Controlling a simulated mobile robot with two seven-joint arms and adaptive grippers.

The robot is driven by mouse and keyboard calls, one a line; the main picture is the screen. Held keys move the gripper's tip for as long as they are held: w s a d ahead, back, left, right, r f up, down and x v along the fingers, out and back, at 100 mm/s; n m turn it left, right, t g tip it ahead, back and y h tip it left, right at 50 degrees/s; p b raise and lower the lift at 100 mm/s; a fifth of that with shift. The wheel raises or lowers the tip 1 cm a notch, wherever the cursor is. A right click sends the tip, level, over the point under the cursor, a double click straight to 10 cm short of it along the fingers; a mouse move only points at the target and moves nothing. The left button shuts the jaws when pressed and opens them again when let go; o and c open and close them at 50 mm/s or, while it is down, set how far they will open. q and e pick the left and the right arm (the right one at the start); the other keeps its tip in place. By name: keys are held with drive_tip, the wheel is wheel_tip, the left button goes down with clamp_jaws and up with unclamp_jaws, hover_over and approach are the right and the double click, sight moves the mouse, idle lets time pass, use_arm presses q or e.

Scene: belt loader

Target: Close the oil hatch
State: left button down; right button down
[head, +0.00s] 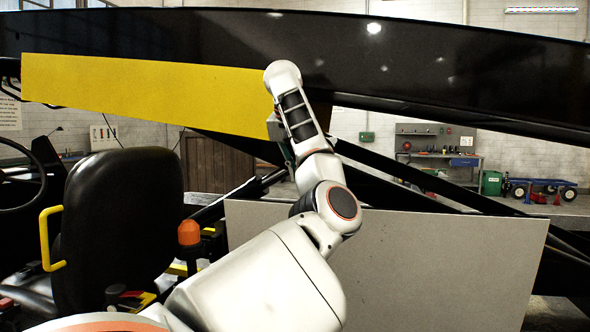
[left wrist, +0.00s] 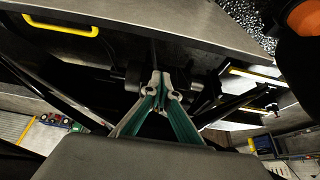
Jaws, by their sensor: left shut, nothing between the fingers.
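A flat light-grey panel (head: 400,260) stands upright at the lower middle and right of the head view. It may be the oil hatch's lid, but I cannot tell for certain. In the left wrist view, a grey surface (left wrist: 200,25) crosses the top; I cannot tell whether it is the same panel. My left gripper (left wrist: 160,85) is shut and empty, its fingertips together in front of dark machine parts. In the head view it is mostly hidden behind my own arm, above the grey panel's left end. My right gripper is out of view.
A long black boom (head: 430,60) crosses above, with a yellow panel (head: 140,90) on it. A black seat (head: 120,210) and an orange beacon (head: 189,233) stand left of my arm. Dark diagonal bars (head: 420,180) run behind the grey panel. A yellow handle (left wrist: 60,24) shows in the wrist view.

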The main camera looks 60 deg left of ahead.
use_arm(q)
drive_tip(key=x, duration=0.6)
drive_tip(key=shift+s+d+f, duration=0.15)
drive_tip(key=shift+s+d, duration=1.1)
drive_tip(key=shift+s, duration=0.25)
drive_tip(key=shift+f, duration=0.1)
